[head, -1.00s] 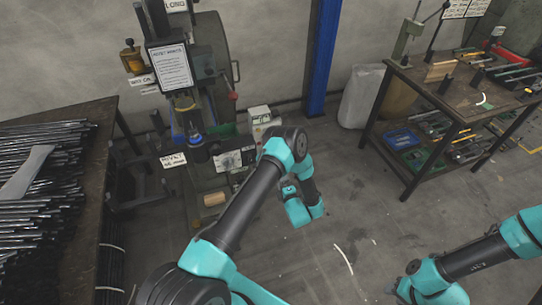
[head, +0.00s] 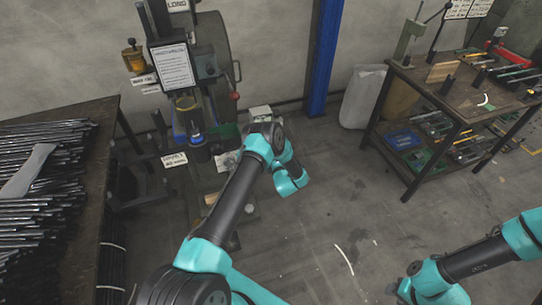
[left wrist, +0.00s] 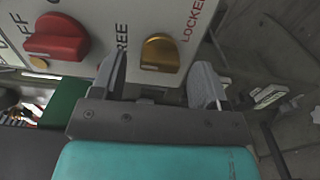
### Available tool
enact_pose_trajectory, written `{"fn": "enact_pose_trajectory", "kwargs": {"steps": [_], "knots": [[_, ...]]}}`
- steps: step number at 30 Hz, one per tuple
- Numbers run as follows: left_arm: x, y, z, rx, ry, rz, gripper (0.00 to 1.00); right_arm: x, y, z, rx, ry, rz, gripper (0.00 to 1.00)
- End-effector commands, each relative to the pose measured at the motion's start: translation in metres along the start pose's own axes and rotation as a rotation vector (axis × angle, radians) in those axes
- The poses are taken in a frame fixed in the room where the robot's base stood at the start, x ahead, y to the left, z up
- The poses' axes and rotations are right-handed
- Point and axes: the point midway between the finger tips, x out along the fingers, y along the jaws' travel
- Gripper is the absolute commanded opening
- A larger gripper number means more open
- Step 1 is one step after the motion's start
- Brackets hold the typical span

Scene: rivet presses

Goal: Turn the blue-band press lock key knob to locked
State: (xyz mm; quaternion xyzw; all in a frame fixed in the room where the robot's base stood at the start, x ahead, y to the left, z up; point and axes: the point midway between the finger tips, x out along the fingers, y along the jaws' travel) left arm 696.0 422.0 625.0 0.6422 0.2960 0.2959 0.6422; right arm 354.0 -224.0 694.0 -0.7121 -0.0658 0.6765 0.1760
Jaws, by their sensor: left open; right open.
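The lock key knob (left wrist: 160,52) is brass-coloured and sits on a pale panel between the words FREE and LOCKED in the left wrist view. I cannot tell clearly which word it points to. My left gripper (left wrist: 158,82) is open, with one finger to each side below the knob and nothing between them. The blue-band press (head: 192,100) stands at the back left in the head view, its pale control box (head: 260,112) partly behind my left arm, which hides the left gripper there. My right gripper (head: 391,290) is at the lower right, open, small and far from the press.
A red knob (left wrist: 57,37) by the word OFF sits left of the brass knob. A table of dark rods (head: 105,130) stands at the left. A tool bench (head: 440,95) and a blue post (head: 325,55) stand behind.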

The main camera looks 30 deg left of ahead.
Motion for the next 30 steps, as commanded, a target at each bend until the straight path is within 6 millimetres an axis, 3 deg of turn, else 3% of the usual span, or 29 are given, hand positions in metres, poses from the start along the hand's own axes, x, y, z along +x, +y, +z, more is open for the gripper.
{"fn": "enact_pose_trajectory", "kwargs": {"steps": [5,14,30], "knots": [[0.014,0.000,-0.001,-0.001,0.001,0.000,0.68,0.000,0.000,0.000,0.000,0.000,0.000,0.43],[0.016,0.000,0.000,0.000,0.000,0.000,0.68,0.000,0.000,0.000,0.000,0.000,0.000,0.43],[0.016,0.000,0.000,0.000,0.000,0.000,0.19,0.000,0.000,0.000,0.000,0.000,0.000,0.43]]}}
